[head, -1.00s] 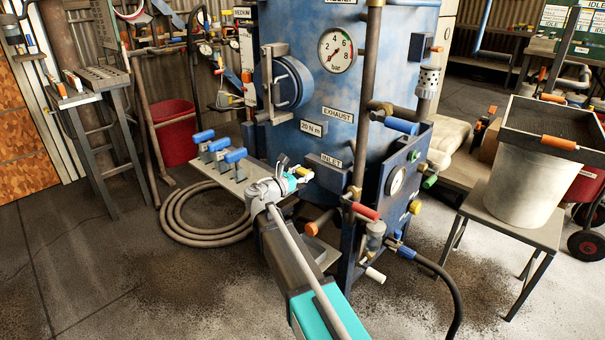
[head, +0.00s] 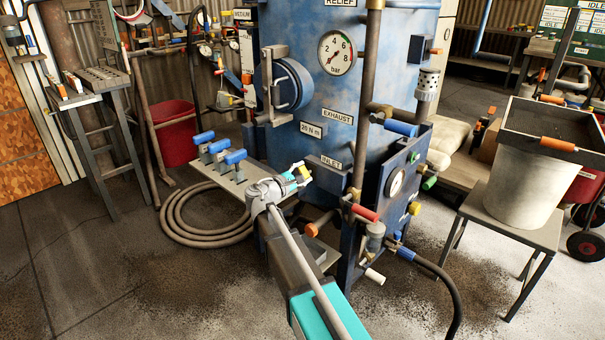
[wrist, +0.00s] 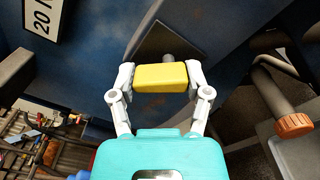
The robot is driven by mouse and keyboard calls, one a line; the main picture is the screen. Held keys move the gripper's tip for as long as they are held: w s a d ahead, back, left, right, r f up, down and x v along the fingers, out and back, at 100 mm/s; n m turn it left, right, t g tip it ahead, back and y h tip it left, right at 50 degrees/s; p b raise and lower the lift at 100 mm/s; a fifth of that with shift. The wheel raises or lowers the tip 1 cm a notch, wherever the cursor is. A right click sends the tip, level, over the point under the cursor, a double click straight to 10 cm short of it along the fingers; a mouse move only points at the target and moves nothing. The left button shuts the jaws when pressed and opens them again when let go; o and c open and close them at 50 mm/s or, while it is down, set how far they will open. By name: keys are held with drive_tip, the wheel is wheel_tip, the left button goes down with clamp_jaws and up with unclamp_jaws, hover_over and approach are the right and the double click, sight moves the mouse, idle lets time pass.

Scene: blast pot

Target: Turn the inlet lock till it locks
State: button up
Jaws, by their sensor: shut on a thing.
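The inlet lock (wrist: 161,77) is a yellow, bar-shaped handle on a short grey stem in front of a dark square plate on the blue pot. In the wrist view my gripper (wrist: 160,80) is shut on it, with one pale finger at each end of the bar. The bar lies nearly level in that view. In the head view my gripper (head: 304,172) reaches the pot (head: 300,100) just left of and below the INLET label (head: 331,162). Only a little yellow shows there between the fingers. Whether the lock is engaged cannot be told.
An orange-ended pipe (wrist: 292,125) is to the right of my gripper in the wrist view. A shelf with blue-handled clamps (head: 222,160) stands left of my arm. A red-handled valve (head: 365,212) and a black hose (head: 452,290) are to the right.

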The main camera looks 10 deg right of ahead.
drive_tip(key=m, duration=0.3)
drive_tip(key=shift+s+d+m, duration=0.1)
drive_tip(key=shift+m, duration=0.2)
drive_tip(key=shift+s+r+m, duration=0.1)
drive_tip(key=shift+m, duration=1.9)
drive_tip(key=shift+d, duration=0.1)
drive_tip(key=o, duration=1.2)
drive_tip(key=shift+c, duration=0.2)
drive_tip(key=shift+s, duration=0.1)
drive_tip(key=v, duration=1.2)
